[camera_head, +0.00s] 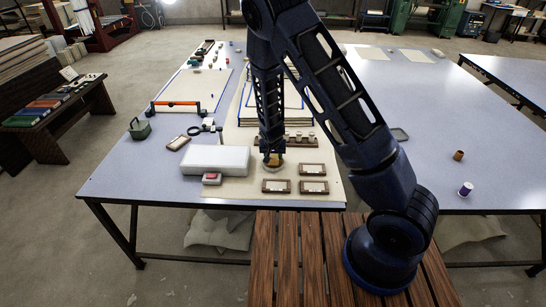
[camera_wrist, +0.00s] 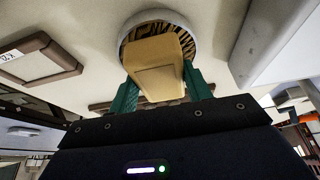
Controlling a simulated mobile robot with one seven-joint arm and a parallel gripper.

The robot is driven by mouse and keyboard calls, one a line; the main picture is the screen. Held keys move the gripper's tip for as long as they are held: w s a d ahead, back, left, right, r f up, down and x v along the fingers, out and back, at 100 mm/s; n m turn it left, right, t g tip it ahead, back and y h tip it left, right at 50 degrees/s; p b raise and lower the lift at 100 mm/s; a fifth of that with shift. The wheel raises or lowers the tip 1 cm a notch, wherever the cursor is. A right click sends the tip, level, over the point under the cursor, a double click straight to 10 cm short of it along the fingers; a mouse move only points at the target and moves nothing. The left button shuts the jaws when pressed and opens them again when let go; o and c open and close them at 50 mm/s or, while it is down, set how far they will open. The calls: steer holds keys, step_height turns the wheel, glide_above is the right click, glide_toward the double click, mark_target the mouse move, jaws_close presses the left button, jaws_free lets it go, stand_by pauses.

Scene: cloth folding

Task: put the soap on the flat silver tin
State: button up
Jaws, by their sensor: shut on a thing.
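The soap (camera_wrist: 155,62) is a tan block with rounded edges, seen large in the wrist view. My gripper (camera_wrist: 162,92) has its two green fingers shut on the soap's sides. The flat silver tin (camera_wrist: 192,24) is round with a pale rim and a dark patterned inside. It lies beyond the soap, which hides part of it. I cannot tell whether the soap touches the tin. In the head view my gripper (camera_head: 271,153) points down at the tin's place on the mat, and the soap is mostly hidden there.
A white block (camera_head: 215,158) and a small box with a red top (camera_head: 212,178) are to the left. Framed cards (camera_head: 276,186) lie in front and to the right. The table's right side is mostly clear around a purple spool (camera_head: 465,188).

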steer(key=shift+f, duration=0.3)
steer(key=shift+f, duration=0.1)
steer(key=o, duration=1.1)
